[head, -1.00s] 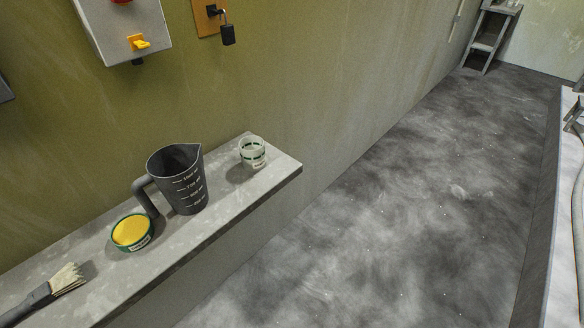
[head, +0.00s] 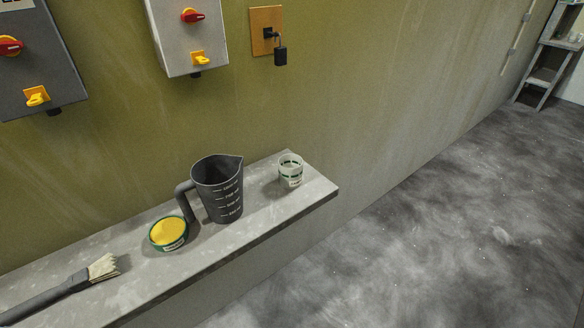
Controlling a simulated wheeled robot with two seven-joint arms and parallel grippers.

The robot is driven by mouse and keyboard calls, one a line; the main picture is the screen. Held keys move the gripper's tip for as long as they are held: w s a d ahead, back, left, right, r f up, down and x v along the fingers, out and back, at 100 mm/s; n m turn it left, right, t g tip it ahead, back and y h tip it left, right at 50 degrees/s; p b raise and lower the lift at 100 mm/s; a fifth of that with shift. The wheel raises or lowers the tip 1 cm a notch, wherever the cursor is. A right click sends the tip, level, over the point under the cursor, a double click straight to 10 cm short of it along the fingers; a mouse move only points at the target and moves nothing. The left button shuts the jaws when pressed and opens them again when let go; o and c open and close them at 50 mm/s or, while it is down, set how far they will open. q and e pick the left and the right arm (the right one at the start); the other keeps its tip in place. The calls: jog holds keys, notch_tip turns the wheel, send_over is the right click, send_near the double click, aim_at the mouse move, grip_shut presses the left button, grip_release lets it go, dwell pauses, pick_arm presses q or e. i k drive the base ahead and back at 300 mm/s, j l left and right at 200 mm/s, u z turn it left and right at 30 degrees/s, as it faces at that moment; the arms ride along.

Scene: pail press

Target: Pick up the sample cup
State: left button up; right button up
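A small whitish, translucent cup (head: 290,171) with green bands and a label stands upright near the right end of a grey wall shelf (head: 265,215). It looks like the sample cup. A larger dark grey measuring jug (head: 221,192) with white markings stands to its left, apart from it. Neither of my grippers shows in the head view.
A round green-rimmed tin with yellow content (head: 168,232) and a brush (head: 72,284) lie left of the jug. Switch boxes (head: 186,38) and a padlock (head: 280,56) hang on the wall above. Open floor (head: 440,230) lies to the right; a rack (head: 550,70) stands far back.

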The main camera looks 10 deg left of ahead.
aim_at(290, 165)
jog(key=i+l+u, duration=0.15)
jog(key=l, duration=0.25)
jog(key=i+l+u, duration=0.15)
jog(key=l, duration=0.25)
jog(key=i+l+u, duration=0.15)
jog(key=l, duration=0.3)
jog(key=i+l+u, duration=0.15)
jog(key=l, duration=0.3)
